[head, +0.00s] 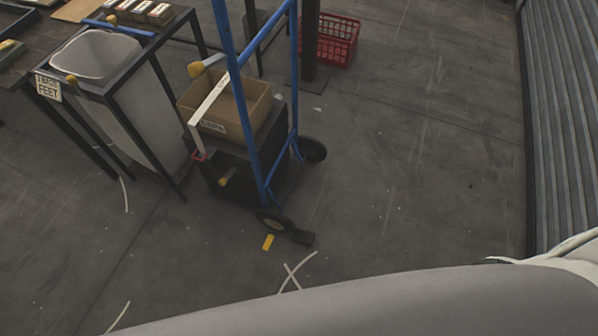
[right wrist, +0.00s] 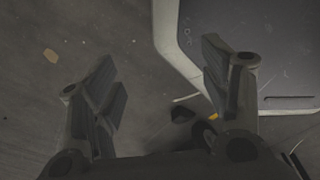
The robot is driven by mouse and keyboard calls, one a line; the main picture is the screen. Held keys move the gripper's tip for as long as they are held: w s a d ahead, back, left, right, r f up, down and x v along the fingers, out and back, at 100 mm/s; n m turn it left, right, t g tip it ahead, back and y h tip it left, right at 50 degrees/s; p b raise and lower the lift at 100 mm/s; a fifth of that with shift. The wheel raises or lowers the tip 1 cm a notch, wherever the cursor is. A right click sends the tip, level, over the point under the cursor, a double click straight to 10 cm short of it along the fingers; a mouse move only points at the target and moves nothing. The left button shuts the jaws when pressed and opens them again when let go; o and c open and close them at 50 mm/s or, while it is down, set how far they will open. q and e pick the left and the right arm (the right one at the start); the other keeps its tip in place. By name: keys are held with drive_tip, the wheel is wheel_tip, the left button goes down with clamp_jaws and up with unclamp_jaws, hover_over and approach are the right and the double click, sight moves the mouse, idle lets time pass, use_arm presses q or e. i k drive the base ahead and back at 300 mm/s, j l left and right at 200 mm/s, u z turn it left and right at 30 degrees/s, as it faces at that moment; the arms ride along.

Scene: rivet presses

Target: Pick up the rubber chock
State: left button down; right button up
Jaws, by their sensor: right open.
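The rubber chock (head: 302,238) is a small dark block on the floor in the head view. It lies just right of the hand truck's front wheel (head: 275,222), and I cannot tell whether they touch. In the right wrist view, a small dark shape (right wrist: 181,115) low between the fingers may be the chock, but it is too dim to be sure. My right gripper (right wrist: 160,57) is open and empty, its two fingers wide apart above the floor. It does not show in the head view. My left gripper is in neither view.
A blue hand truck (head: 231,50) carries a cardboard box (head: 253,105). A yellow piece (head: 268,242) and white strips (head: 297,270) lie on the floor nearby. A bin (head: 97,55) stands left, a red crate (head: 337,40) behind. Floor right of the truck is mostly clear, up to a corrugated shutter (head: 565,120).

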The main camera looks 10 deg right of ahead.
sight(305, 238)
drive_tip(key=k+j, duration=0.2)
drive_tip(key=k, duration=0.3)
drive_tip(key=k+j, duration=0.15)
drive_tip(key=k, duration=0.35)
drive_tip(key=k+j, duration=0.2)
drive_tip(key=k, duration=0.25)
